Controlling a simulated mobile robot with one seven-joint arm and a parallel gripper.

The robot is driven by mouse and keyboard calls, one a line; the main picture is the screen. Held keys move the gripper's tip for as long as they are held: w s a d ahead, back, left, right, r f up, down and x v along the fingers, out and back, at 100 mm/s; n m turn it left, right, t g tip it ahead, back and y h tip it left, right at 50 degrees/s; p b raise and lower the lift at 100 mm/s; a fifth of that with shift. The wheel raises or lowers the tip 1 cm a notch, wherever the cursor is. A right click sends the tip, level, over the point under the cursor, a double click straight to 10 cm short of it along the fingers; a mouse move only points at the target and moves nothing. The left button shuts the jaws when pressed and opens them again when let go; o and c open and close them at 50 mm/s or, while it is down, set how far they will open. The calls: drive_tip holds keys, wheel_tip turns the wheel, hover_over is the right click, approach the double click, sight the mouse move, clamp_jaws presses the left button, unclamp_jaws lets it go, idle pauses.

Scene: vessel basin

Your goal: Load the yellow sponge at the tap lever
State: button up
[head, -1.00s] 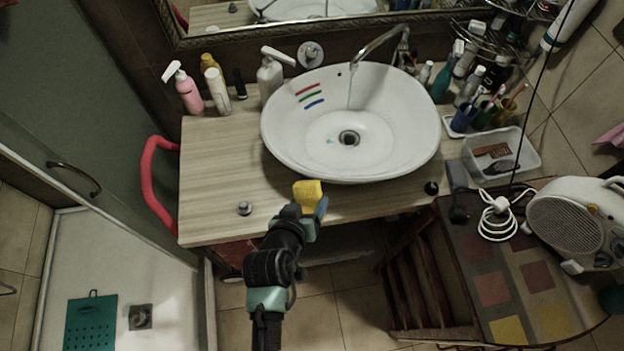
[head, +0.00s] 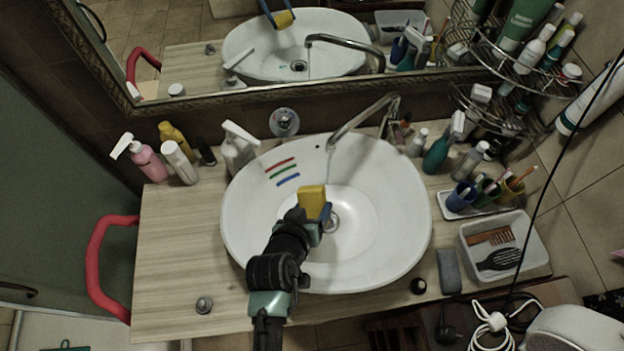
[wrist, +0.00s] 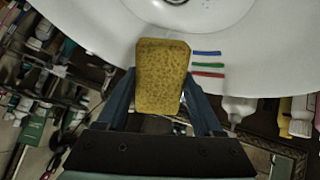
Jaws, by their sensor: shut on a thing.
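The yellow sponge (head: 312,201) is held over the white basin (head: 385,245), left of the drain in the head view. My gripper (head: 318,222) is shut on it. In the wrist view the sponge (wrist: 161,75) stands between the two fingers of my gripper (wrist: 160,95), its porous face towards the camera. The tap (head: 360,122) rises behind the basin, its spout reaching over the bowl towards the left. The tap lever cannot be clearly told apart from the tap body. The tap is above and to the right of my gripper in the head view.
Red, green and blue stripes (head: 283,172) mark the basin's inner left wall. Bottles (head: 180,163) and a white pump dispenser (head: 238,150) stand at left. Brush cups (head: 490,195) and a tray (head: 540,255) stand at right. A mirror (head: 190,80) is behind. The left counter is mostly clear.

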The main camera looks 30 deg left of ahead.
drive_tip(key=f+b, duration=0.1)
drive_tip(key=f, duration=0.1)
drive_tip(key=f+b, duration=0.1)
drive_tip(key=f, duration=0.1)
drive_tip(key=s+f+b, duration=0.1)
drive_tip(key=f, duration=0.1)
drive_tip(key=shift+f, duration=0.1)
drive_tip(key=shift+w+a+f+b, duration=0.25)
drive_tip(key=shift+w+f+b, duration=0.35)
drive_tip(key=shift+w+b, duration=1.35)
drive_tip(key=shift+w+a+f+b, duration=0.2)
drive_tip(key=shift+w+f+b, duration=0.55)
drive_tip(key=shift+w, duration=2.05)
drive_tip(key=shift+w+a+f+b, duration=0.25)
drive_tip(key=shift+w+f+b, duration=0.15)
drive_tip(key=shift+w+b, duration=1.65)
drive_tip(key=shift+w+p, duration=0.35)
drive_tip(key=shift+p, duration=0.05)
drive_tip(key=shift+s+d+r+p, duration=0.1)
drive_tip(key=shift+s+r+p, duration=0.05)
drive_tip(key=shift+s+p, duration=0.9)
drive_tip(key=shift+s+d+p, duration=0.15)
drive_tip(key=shift+s+p, duration=0.35)
drive_tip(key=shift+s, duration=1)
drive_tip(key=shift+s+d+p, duration=0.15)
drive_tip(key=shift+s+p, duration=0.35)
drive_tip(key=shift+s, duration=0.95)
